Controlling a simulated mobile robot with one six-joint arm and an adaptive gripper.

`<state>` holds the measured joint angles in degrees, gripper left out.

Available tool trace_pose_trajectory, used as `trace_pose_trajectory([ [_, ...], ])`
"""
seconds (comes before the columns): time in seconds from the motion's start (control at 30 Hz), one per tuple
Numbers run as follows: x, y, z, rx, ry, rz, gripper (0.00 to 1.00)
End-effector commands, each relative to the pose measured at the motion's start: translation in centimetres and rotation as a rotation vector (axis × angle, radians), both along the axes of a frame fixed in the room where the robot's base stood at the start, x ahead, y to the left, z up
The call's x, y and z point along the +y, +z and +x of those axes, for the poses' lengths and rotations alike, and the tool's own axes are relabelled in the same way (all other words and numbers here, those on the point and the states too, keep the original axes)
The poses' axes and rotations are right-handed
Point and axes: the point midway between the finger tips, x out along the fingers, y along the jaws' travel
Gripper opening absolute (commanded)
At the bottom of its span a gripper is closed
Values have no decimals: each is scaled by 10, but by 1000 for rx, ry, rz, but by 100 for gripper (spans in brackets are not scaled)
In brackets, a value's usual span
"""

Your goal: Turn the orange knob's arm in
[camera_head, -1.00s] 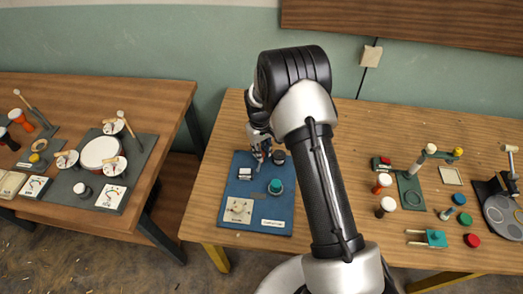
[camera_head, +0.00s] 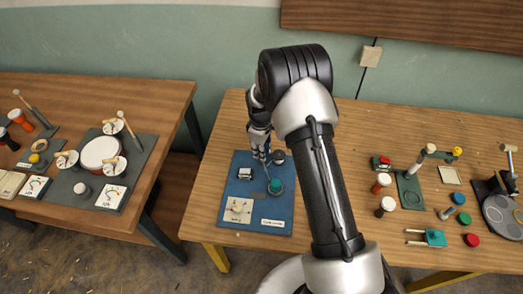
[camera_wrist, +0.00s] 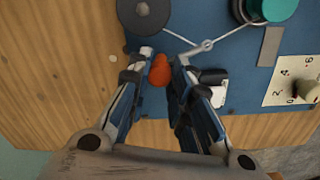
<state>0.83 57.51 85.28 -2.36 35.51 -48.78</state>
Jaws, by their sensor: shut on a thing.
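The orange knob (camera_wrist: 159,72) sits between the fingertips of my gripper (camera_wrist: 163,58) in the wrist view, and the gripper is shut on it. Thin silver rods (camera_wrist: 207,44) meet at a small joint just beyond the fingers; one runs toward the teal-topped drum (camera_wrist: 272,8). How the rods join the knob is partly hidden by the right finger. In the head view my gripper (camera_head: 262,152) reaches down over the upper part of the blue board (camera_head: 243,159); the orange knob cannot be made out there. The teal drum (camera_head: 275,187) stands to the lower right of the gripper.
A dark round piece (camera_wrist: 147,12) is close beyond the left finger. A white block (camera_head: 245,173) and a cream dial panel (camera_head: 238,210) are on the board. Drums and stands fill the table's right side (camera_head: 409,190). Bare wood lies left of the board.

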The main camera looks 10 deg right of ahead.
Motion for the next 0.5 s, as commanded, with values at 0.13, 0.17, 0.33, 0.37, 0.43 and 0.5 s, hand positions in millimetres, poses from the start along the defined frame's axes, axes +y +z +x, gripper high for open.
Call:
trace_pose_trajectory([
  [0.13,0,0,-1,2,2,0,0],
  [0.17,0,0,-1,3,2,0,0],
  [0.33,0,0,-1,3,1,0,22],
  [0.37,0,0,-1,3,1,0,24],
  [0.43,0,0,-1,3,1,0,28],
  [0.5,0,0,-1,1,0,0,33],
])
